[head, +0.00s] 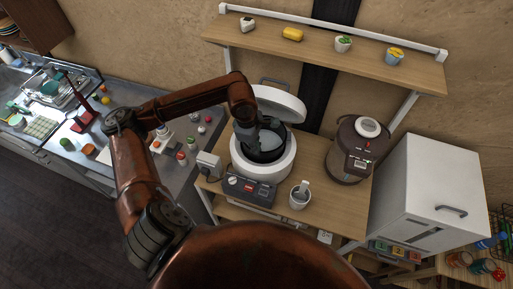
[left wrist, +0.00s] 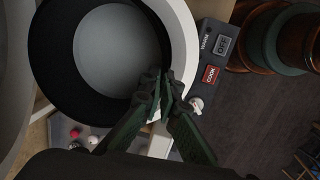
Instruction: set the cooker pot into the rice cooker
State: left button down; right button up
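The white rice cooker (head: 262,173) stands on the wooden shelf counter with its lid (head: 277,104) raised at the back. The cooker pot (head: 271,140), dark with a grey inside, sits within the cooker's opening; whether it is fully seated I cannot tell. In the left wrist view the pot (left wrist: 107,52) fills the upper left, with the white cooker rim (left wrist: 181,32) around its right side. My right gripper is not in view.
A control panel (head: 249,190) is at the cooker's front. A white cup (head: 300,197) stands to its right, and a brown water boiler (head: 350,155) beyond. A shelf (head: 330,58) with small items hangs above. A white cabinet (head: 428,195) stands at the right.

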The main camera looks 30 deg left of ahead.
aim_at(257, 157)
pick_arm(q)
jog(key=shift+f, duration=0.2)
dwell(0.6)
jog(key=shift+f+b, duration=1.15)
jog(key=shift+b, duration=0.1)
jog(key=shift+f, duration=0.15)
jog(key=shift+f+b, duration=0.65)
jog(key=shift+b, duration=0.15)
jog(key=c, duration=2.1)
grip_release()
jog(key=shift+s+f, duration=0.1)
jog(key=r, duration=0.4)
jog(key=s+r, duration=0.1)
jog(key=r, duration=0.3)
jog(key=a+r, duration=0.1)
jog(key=r, duration=0.3)
jog(key=shift+s, duration=0.2)
